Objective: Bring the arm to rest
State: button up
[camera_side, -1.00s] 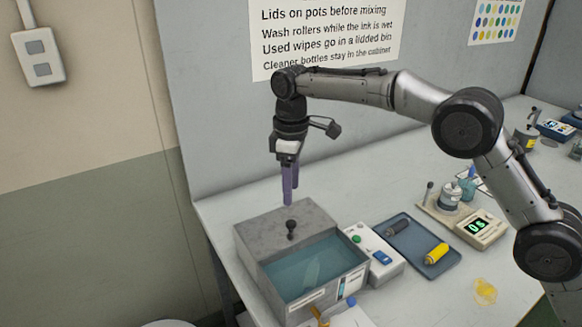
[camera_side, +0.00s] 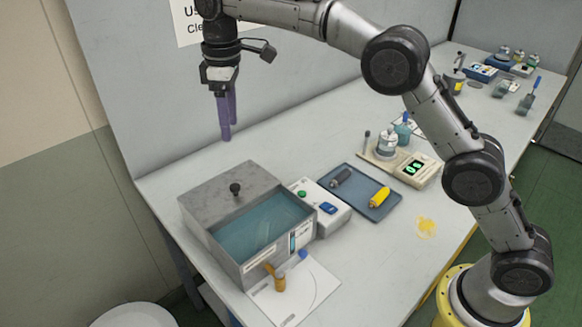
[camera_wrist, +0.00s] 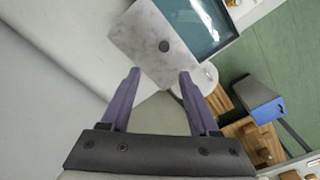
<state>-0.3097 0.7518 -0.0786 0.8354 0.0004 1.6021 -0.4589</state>
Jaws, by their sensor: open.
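My gripper (camera_side: 229,132) hangs from my arm with its purple fingers pointing down. It is above the back of a grey box-shaped bath, clear of it. In the wrist view my gripper (camera_wrist: 158,74) shows its two fingers apart with nothing between them. The bath's grey lid (camera_side: 212,195) has a dark knob and covers its rear part. Teal liquid (camera_side: 262,226) shows in the uncovered front part. In the wrist view the lid (camera_wrist: 140,40) lies beyond the fingertips.
A control box (camera_side: 322,208) stands beside the bath. A yellow smear (camera_side: 426,227) marks the bench. The wall is behind my gripper.

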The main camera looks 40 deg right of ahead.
jog(key=s+d+r+m+t, duration=0.1)
jog(key=s+d+r, duration=0.3)
jog(key=r, duration=0.2)
jog(key=s+d+r+t, duration=0.1)
jog(key=s+d+r, duration=0.25)
jog(key=r, duration=0.25)
jog(key=s+d+r+m+t, duration=0.1)
jog(key=s+d+r, duration=0.15)
jog(key=s, duration=0.35)
jog(key=s+d+r+m, duration=0.1)
jog(key=s+d, duration=0.2)
jog(key=s, duration=0.2)
jog(key=s+d+f+m+t, duration=0.1)
jog(key=s+d+f+m, duration=0.1)
jog(key=s+f, duration=0.6)
jog(key=s+d+f+m+t, duration=0.1)
jog(key=s+d+f+m, duration=0.1)
jog(key=s+f, duration=0.7)
jog(key=shift+s+m, duration=0.65)
jog(key=shift+m, duration=0.25)
